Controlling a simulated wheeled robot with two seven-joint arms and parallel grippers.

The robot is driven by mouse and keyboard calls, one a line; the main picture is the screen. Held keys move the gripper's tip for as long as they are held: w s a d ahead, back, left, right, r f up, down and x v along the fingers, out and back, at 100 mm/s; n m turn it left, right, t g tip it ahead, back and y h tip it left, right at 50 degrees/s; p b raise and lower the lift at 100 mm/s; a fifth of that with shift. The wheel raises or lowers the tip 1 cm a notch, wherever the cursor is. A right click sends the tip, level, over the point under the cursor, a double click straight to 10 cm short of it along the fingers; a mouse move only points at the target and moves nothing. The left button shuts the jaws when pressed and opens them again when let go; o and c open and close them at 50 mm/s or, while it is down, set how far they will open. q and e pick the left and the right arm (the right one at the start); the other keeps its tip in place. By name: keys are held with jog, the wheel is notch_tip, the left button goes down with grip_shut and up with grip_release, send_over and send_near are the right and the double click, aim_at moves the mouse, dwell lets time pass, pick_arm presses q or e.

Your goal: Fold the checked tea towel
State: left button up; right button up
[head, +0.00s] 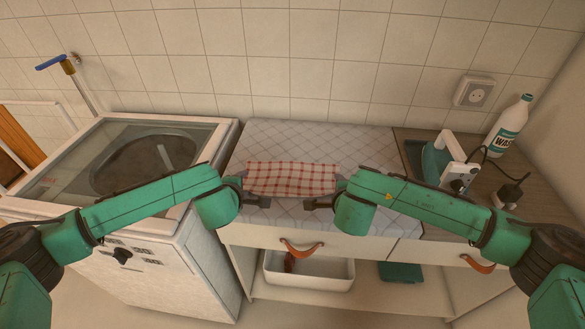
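The red-and-white checked tea towel (291,178) lies as a wide, short rectangle on the pale quilted mat (300,139) in the middle of the head view. My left gripper (254,193) is at the towel's left front corner, with its dark fingers apart. My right gripper (328,194) is at the right front corner, also with its fingers apart. Whether cloth lies between either pair of fingers is too small to tell. The grippers and arms hide parts of the towel's left and right ends.
A white top-loading washer (170,226) with a glass lid stands at left. At right, the wooden counter (540,160) holds an iron (447,160), a plug with cable (507,192) and a white bottle (508,128). Drawers with leather pulls (301,248) are below the mat.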

pick_arm(q)
jog(key=shift+r, duration=0.15)
pick_arm(e)
jog(key=shift+r, duration=0.15)
pick_arm(q)
jog(key=r, duration=0.1)
jog(key=s+r, duration=0.1)
jog(key=shift+r, duration=0.4)
pick_arm(e)
jog(key=r, duration=0.1)
jog(key=s+r, duration=0.1)
jog(key=shift+r, duration=0.4)
pick_arm(q)
jog(key=s+r, duration=0.4)
jog(key=r, duration=0.1)
jog(key=shift+s+r, duration=0.35)
jog(key=shift+s, duration=0.05)
pick_arm(e)
jog(key=s+r, duration=0.4)
jog(key=r, duration=0.1)
jog(key=shift+s+r, duration=0.4)
jog(key=shift+f, duration=0.1)
